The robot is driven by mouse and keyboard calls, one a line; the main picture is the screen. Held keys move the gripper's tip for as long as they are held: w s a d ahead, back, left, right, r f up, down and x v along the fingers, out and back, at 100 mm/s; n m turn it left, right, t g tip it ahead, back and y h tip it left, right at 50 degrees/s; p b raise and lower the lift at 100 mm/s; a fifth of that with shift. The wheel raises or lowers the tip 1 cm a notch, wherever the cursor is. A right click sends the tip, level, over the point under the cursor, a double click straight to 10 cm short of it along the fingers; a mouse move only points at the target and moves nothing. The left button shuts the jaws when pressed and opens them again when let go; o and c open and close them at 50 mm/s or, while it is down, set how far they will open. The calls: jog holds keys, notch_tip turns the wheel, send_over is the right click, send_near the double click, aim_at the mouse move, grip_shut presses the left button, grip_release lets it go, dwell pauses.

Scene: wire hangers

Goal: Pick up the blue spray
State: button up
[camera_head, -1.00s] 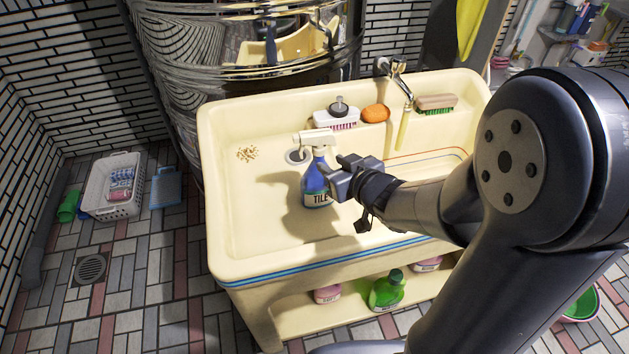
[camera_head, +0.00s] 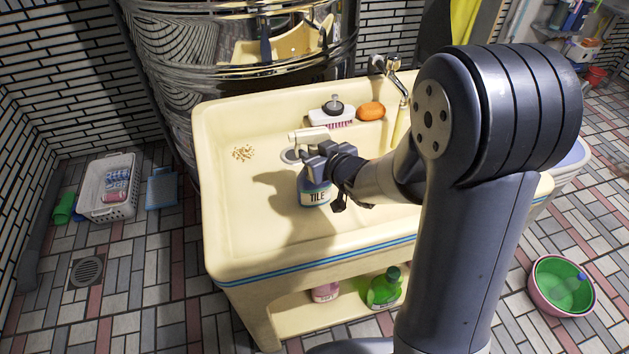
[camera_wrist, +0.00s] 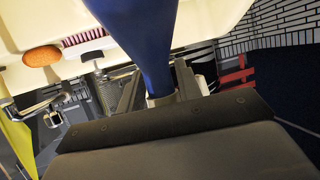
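The blue spray (camera_head: 317,197) is a blue bottle with a cream trigger head and a "TILE" label. It stands upright in the cream sink (camera_head: 240,215), near the drain. My gripper (camera_head: 314,160) is at the bottle's neck, just below the trigger head, and hides part of it. In the wrist view, the blue bottle (camera_wrist: 147,40) narrows down between the two fingers of my gripper (camera_wrist: 160,84). The fingers are apart on either side of the neck, with some gap visible. The trigger head is mostly hidden in the wrist view.
A white-and-pink brush (camera_head: 331,117) and an orange soap (camera_head: 371,111) lie on the sink's back ledge, by the tap (camera_head: 391,70). A green bottle (camera_head: 384,289) stands on the shelf below. A basin (camera_head: 562,286) and a white basket (camera_head: 107,188) are on the floor.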

grip_shut()
jog(key=shift+r, duration=0.1)
dwell(0.5)
